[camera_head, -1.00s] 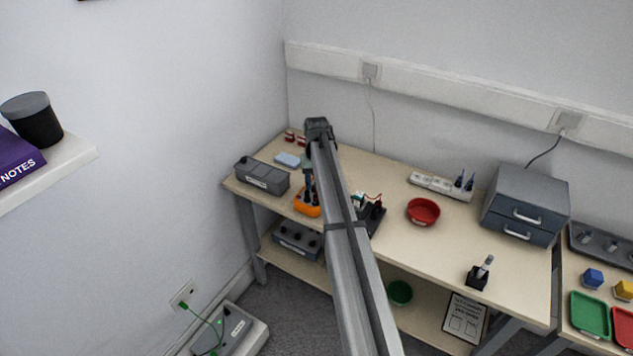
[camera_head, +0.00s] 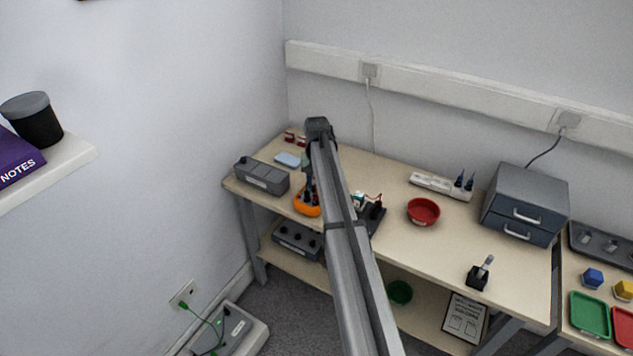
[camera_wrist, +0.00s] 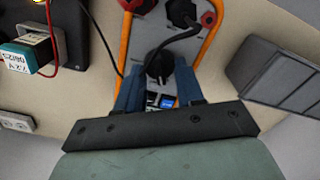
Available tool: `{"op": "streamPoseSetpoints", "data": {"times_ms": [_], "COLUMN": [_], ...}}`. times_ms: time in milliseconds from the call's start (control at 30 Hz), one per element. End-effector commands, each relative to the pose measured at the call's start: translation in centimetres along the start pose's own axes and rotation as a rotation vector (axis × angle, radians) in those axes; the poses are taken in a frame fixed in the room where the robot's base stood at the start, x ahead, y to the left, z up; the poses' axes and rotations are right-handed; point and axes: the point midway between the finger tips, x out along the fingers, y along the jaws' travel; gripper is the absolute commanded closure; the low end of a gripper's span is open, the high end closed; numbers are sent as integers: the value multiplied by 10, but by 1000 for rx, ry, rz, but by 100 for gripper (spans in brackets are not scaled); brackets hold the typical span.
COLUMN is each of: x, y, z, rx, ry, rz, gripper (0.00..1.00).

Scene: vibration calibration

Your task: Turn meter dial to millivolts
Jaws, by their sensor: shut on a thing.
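The meter (camera_wrist: 172,28) has a grey face in an orange case and fills the upper middle of the wrist view. In the head view its orange case (camera_head: 306,207) shows on the bench, partly hidden by my arm. The black dial (camera_wrist: 158,69) sits on the meter's face. My gripper (camera_wrist: 158,86) is shut on the dial, one blue-grey finger on each side of it. A small display (camera_wrist: 161,101) shows between the fingers, partly covered by the gripper. In the head view the fingertips at the meter are too small to tell apart.
Black leads run from red and black plugs (camera_wrist: 184,12) at the meter's top. A teal-and-white block (camera_wrist: 22,57) with a red wire is at left in the wrist view, a grey box (camera_wrist: 270,72) at right. A red bowl (camera_head: 423,211) stands further right on the bench (camera_head: 400,235).

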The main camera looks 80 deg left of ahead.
Motion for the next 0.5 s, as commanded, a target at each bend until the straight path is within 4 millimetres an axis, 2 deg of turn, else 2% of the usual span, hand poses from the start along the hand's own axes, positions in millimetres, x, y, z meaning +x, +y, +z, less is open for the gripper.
{"op": "streamPoseSetpoints", "data": {"times_ms": [500], "x": [0], "y": [2], "z": [0], "rx": [373], "ry": [0], "rz": [0], "gripper": [93]}}
